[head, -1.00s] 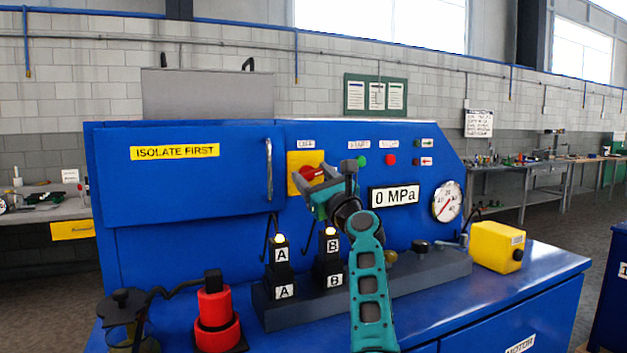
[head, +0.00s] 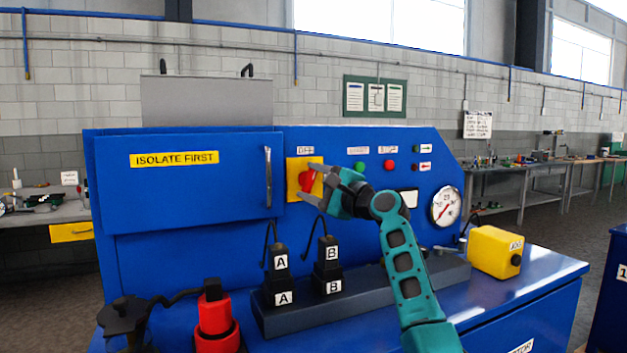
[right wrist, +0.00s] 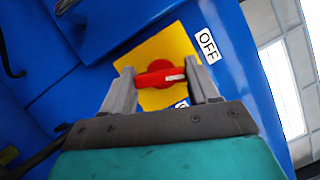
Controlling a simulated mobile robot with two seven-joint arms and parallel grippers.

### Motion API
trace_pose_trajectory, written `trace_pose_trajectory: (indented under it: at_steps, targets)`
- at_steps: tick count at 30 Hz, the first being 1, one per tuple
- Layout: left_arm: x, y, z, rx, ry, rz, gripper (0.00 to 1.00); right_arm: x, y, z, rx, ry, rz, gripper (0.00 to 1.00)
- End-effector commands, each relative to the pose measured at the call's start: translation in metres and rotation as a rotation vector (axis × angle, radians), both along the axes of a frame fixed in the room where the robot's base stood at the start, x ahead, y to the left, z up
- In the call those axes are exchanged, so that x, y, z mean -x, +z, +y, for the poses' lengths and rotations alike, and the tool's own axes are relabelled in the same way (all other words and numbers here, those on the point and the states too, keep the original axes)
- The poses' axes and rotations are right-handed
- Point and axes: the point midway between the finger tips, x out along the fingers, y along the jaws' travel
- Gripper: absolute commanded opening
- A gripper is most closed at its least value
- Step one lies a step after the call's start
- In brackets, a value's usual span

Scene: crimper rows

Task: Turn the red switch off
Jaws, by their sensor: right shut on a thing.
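The red switch (head: 306,181) is a rotary knob on a yellow plate (head: 292,193) on the blue panel, below an OFF label (head: 306,150). My right gripper (head: 314,182) is shut on the knob, a finger at each end of its handle. In the right wrist view the red switch (right wrist: 155,77) lies between the fingertips of my right gripper (right wrist: 160,82). The white mark on its handle points right, roughly toward the OFF label (right wrist: 207,44) but not squarely at it. A second label by the plate is mostly hidden by a finger. My left gripper is not in view.
Green (head: 360,167) and red (head: 390,165) buttons sit right of the switch. A door with a handle (head: 268,176) is on the left. Plugs A (head: 281,262) and B (head: 327,254) stand below, lamps dark. My forearm partly hides the display (head: 408,197).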

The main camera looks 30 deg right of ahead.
Motion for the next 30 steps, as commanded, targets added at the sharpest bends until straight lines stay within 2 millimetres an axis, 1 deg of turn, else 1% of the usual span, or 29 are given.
trace_pose_trajectory:
  at_steps: [6, 15, 21, 30]
  targets:
    - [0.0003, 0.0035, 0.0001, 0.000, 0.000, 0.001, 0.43, 0.0000, 0.0009, -0.0009, 0.176, -0.001, 0.011, 0.29]
    - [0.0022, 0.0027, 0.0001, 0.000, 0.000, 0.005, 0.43, 0.0000, 0.0007, -0.0005, 0.331, -0.001, 0.020, 0.29]
    - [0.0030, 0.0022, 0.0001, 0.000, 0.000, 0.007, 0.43, 0.0000, 0.0008, -0.0005, 0.375, -0.001, 0.022, 0.29]
    - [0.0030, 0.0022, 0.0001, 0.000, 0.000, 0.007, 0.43, -0.0001, 0.0009, -0.0004, 0.389, -0.001, 0.023, 0.29]
